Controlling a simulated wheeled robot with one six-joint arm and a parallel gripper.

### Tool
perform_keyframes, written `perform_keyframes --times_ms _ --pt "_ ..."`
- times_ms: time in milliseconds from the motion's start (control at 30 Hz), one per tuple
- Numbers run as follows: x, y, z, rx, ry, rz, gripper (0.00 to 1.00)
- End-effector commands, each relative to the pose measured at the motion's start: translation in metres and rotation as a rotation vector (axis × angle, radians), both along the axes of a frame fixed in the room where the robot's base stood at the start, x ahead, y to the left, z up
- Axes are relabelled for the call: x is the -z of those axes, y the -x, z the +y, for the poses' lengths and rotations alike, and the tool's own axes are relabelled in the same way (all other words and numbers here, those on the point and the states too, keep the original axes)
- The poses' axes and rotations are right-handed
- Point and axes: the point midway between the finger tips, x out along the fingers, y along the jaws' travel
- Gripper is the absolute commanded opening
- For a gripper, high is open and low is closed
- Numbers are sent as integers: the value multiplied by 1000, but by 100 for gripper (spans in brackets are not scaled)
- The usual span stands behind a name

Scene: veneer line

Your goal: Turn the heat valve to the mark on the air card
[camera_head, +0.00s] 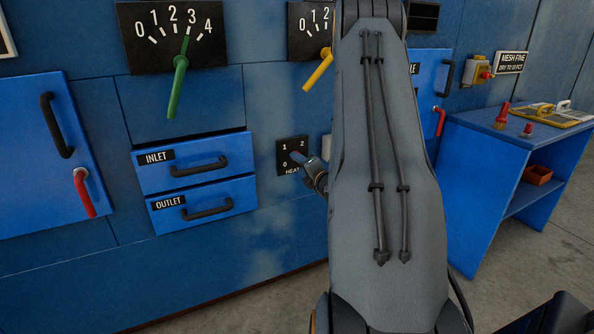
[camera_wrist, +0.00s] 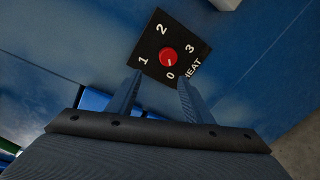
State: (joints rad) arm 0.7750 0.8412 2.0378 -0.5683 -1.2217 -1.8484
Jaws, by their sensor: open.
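The heat valve is a red round knob (camera_wrist: 169,56) on a black plate marked 0, 1, 2, 3 and HEAT. In the wrist view a pale line on the knob seems to face the 0, but it is small. In the head view the heat plate (camera_head: 285,146) is on the blue wall, and my gripper hides the knob. My gripper (camera_wrist: 160,77) is open and empty. Its fingertips (camera_head: 297,157) are in front of the plate, with the knob beyond the gap between them; contact cannot be told. I cannot make out a card that reads air.
Left of the plate are the INLET (camera_head: 152,174) and OUTLET (camera_head: 160,221) drawers with black handles. Above is a green lever (camera_head: 176,88) pointing near 3, and a yellow lever (camera_head: 319,72) partly behind my arm. A MESH FINE sign (camera_head: 511,62) hangs above a blue bench (camera_head: 470,140) at right.

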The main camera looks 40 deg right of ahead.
Motion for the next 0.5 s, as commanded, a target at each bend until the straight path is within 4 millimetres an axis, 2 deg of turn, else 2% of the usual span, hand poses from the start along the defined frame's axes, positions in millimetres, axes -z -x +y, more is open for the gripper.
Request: perform_keyframes --times_ms 33,233,367,500 --pt "11 5 -13 -1 57 -25 46" --pt "14 10 -29 -15 192 -80 46" --pt "11 -4 -32 -18 201 -85 46" --pt "12 -25 -36 -18 199 -84 46"
